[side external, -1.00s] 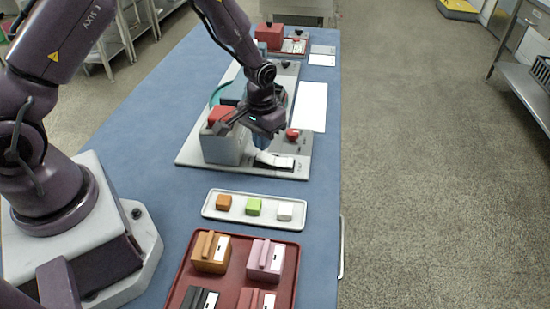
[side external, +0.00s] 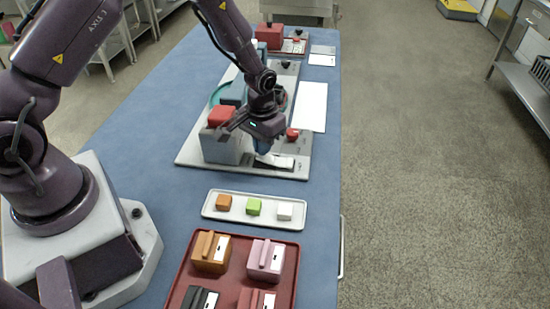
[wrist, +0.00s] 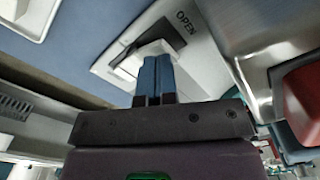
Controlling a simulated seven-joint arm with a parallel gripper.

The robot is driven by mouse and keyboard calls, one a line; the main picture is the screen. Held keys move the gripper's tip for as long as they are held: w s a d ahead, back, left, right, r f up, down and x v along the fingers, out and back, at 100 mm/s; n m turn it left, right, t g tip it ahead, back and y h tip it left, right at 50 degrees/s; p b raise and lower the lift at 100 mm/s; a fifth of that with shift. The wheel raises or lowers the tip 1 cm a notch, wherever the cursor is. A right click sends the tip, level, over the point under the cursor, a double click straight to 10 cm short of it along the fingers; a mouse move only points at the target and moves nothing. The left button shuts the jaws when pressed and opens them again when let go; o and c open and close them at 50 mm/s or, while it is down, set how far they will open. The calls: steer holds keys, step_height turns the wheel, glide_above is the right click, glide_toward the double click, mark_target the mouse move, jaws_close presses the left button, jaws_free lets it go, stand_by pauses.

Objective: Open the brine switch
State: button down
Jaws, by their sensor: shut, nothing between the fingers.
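The switch (side external: 275,160) is a white piece on a dark base, set on the near end of the grey machine plate. In the wrist view the white switch piece (wrist: 150,50) shows beside the printed word OPEN. My gripper (side external: 262,148) is over the switch and points down; its blue fingers are shut with nothing between them. In the wrist view the blue fingertips (wrist: 156,62) are at the white piece and cover part of it. I cannot tell whether they touch it, or which way the switch is set.
A grey block with a red top (side external: 221,117) stands just left of my gripper. A red knob (side external: 292,134) is to the right. A white tray with small cubes (side external: 230,197) and a red tray with lidded boxes (side external: 180,270) lie nearer. Blue table (side external: 150,120) is bare at left.

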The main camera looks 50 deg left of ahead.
steer(key=shift+f, duration=0.25)
steer(key=shift+r, duration=0.15)
step_height(320, 180, up, 7)
stand_by(0.7)
steer(key=s+d+r+m+t, duration=0.2)
steer(key=s+r+t, duration=0.3)
steer(key=s+r, duration=1.5)
step_height(320, 180, up, 4)
steer(key=shift+s+d+f+m+t, duration=0.15)
steer(key=shift+d+m+t, duration=0.15)
steer(key=shift+m, duration=0.2)
